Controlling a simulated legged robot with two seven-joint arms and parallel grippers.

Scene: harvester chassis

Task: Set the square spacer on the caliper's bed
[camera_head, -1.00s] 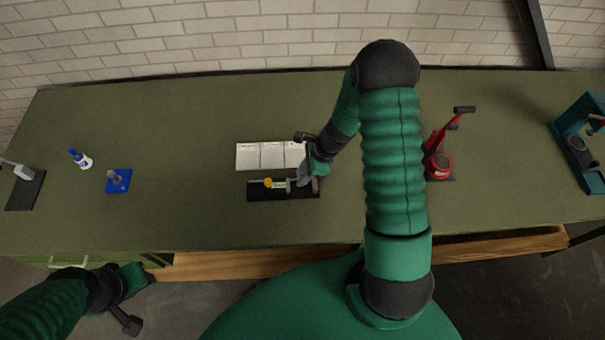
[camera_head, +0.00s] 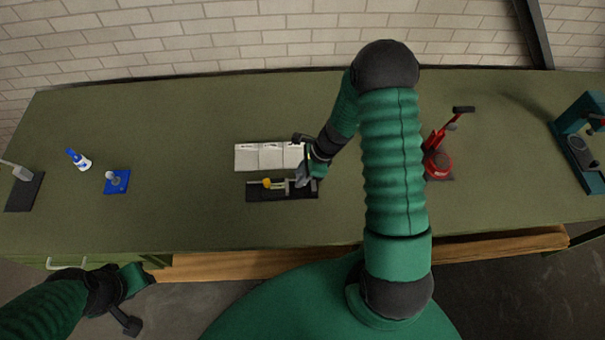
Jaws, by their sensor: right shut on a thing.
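The caliper (camera_head: 266,184) lies on a black base (camera_head: 254,194) at the middle of the bench, with a yellow part toward its left and grey metal parts to the right. My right gripper (camera_head: 302,181) is at the right part of the caliper, seen from above. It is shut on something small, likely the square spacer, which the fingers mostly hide. I cannot tell if it touches the bed. My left gripper (camera_head: 132,299) hangs in front of the bench at lower left, away from the caliper; its jaws are unclear.
A white three-part tray or card (camera_head: 259,156) lies just behind the caliper. A blue-and-white bottle (camera_head: 79,160) and blue stand (camera_head: 117,181) are at left. A red tool (camera_head: 438,155) and teal press (camera_head: 582,145) are at right.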

